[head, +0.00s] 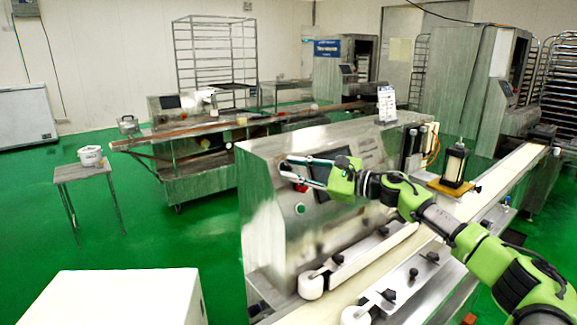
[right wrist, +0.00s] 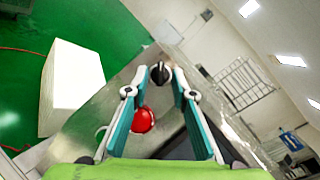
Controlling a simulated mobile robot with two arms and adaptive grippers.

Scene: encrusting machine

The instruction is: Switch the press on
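The steel machine (head: 262,220) stands in the middle of the head view, with a dark screen (head: 318,168) on its front. My right gripper (head: 286,169) reaches in from the right, in front of this panel. In the right wrist view its two fingers (right wrist: 160,76) are apart, one on each side of a black rotary knob (right wrist: 160,72). Narrow gaps seem to show beside the knob; contact is not clear. A red mushroom button (right wrist: 143,120) sits nearer the gripper's palm, between the fingers. A green button (head: 300,209) is lower on the panel. My left gripper is not in view.
A white box (head: 125,298) stands at the front left. A conveyor belt (head: 510,170) runs along the machine's right side, with a bottle-like device (head: 454,163) over it. A small table (head: 85,172) with a white tub stands left. Green floor between is clear.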

